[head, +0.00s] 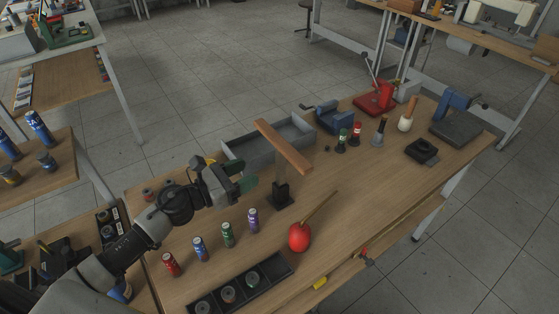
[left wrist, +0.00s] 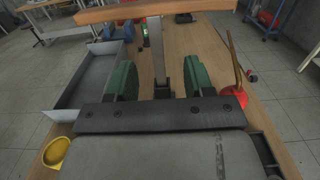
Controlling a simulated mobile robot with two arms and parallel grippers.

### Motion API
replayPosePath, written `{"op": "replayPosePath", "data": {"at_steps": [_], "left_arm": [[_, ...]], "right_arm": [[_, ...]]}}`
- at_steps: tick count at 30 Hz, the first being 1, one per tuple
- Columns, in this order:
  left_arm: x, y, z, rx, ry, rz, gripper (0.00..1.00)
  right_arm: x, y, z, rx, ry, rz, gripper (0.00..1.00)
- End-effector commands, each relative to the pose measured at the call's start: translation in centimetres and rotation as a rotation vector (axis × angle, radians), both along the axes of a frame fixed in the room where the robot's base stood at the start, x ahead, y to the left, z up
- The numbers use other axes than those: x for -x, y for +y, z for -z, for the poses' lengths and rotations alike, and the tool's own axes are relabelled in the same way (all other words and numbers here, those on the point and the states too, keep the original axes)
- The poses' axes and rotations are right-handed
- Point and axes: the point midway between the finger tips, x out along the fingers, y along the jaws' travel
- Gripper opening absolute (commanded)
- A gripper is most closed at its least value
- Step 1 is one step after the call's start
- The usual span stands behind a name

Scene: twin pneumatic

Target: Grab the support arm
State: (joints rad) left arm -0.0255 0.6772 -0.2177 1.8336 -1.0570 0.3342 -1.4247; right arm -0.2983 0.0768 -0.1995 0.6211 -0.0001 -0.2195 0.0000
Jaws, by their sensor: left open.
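The support arm is a grey upright post (head: 280,172) on a black base, with a wooden bar (head: 284,146) across its top. It stands on the wooden table (head: 345,205). My left gripper (head: 244,176) is open and empty, just left of the post and below the bar's height. In the left wrist view, the post (left wrist: 157,45) stands ahead between the two green finger pads of my gripper (left wrist: 159,78), and the bar (left wrist: 150,10) spans the top. The fingers do not appear to touch the post. My right gripper is not in view.
A grey open bin (head: 247,149) stands behind the post. Several coloured cans, including a purple one (head: 253,220), stand in front, near a black tray (head: 265,282). A blue vise (head: 334,118) is farther back.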

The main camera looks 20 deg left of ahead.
Motion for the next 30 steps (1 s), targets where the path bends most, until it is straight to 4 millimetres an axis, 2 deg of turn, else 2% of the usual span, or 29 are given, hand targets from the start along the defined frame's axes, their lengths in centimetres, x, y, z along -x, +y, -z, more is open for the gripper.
{"op": "replayPosePath", "data": {"at_steps": [1,3,9,17,24,30], "left_arm": [[-0.1,-0.1,0.7,-0.001,-0.001,0.000,0.52],[-0.6,-0.4,0.6,0.000,-0.001,0.000,0.52],[-3.2,-2.4,0.3,0.003,0.000,-0.001,0.52],[-4.9,-3.8,0.4,0.001,0.000,0.000,0.52],[-7.8,-5.9,0.3,0.004,0.000,0.000,0.52],[-8.7,-6.6,0.6,0.000,0.000,0.000,0.52]], "right_arm": [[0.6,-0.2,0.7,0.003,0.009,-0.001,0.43],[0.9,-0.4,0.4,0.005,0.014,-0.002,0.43],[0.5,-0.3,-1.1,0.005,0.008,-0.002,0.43],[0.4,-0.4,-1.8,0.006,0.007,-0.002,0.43],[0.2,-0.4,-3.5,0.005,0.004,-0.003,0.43],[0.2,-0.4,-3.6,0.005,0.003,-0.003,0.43]]}}
